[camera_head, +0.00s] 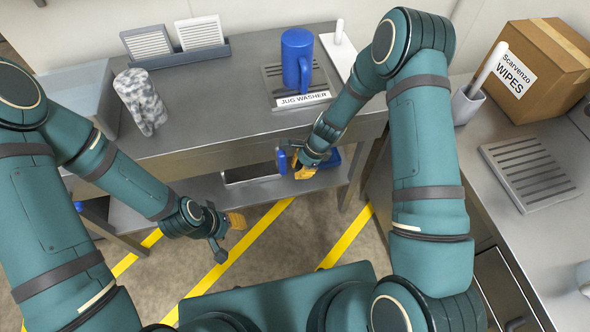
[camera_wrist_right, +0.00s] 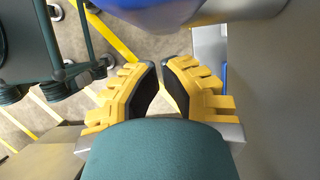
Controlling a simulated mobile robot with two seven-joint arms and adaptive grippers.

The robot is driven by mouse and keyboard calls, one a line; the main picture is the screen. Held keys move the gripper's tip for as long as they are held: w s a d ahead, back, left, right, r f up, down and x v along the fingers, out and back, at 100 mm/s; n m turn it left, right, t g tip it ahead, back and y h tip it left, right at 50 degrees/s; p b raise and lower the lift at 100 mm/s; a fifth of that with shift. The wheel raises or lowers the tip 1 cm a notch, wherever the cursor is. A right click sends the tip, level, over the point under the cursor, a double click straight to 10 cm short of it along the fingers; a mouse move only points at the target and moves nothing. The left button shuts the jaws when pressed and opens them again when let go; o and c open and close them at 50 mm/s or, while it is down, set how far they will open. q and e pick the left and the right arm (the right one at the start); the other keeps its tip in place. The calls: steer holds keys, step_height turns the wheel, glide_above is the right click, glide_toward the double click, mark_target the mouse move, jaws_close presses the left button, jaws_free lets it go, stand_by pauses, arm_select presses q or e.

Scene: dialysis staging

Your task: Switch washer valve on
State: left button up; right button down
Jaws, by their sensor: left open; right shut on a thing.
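The jug washer, marked by its label (camera_head: 303,99), is set in the steel counter, with a blue jug (camera_head: 297,60) standing upright on its grate. Below the counter's front edge, a small blue part (camera_head: 282,161), which looks like the valve handle, shows beside my right gripper (camera_head: 303,172). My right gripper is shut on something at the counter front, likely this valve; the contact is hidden. In the right wrist view its yellow fingers (camera_wrist_right: 160,75) come close together below a large blue shape (camera_wrist_right: 165,10). My left gripper (camera_head: 236,222) is open and empty above the floor.
A speckled cylinder (camera_head: 141,100) stands on the counter's left, with a rack of cards (camera_head: 177,45) behind. At right are a wipes carton (camera_head: 535,70), a grey holder (camera_head: 467,104) and a drain grate (camera_head: 530,170). A lower shelf (camera_head: 200,195) runs beneath the counter.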

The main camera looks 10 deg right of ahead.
steer(key=d+p, duration=0.1)
steer(key=d, duration=1.1)
steer(key=shift+w, duration=0.2)
steer(key=shift+f, duration=0.1)
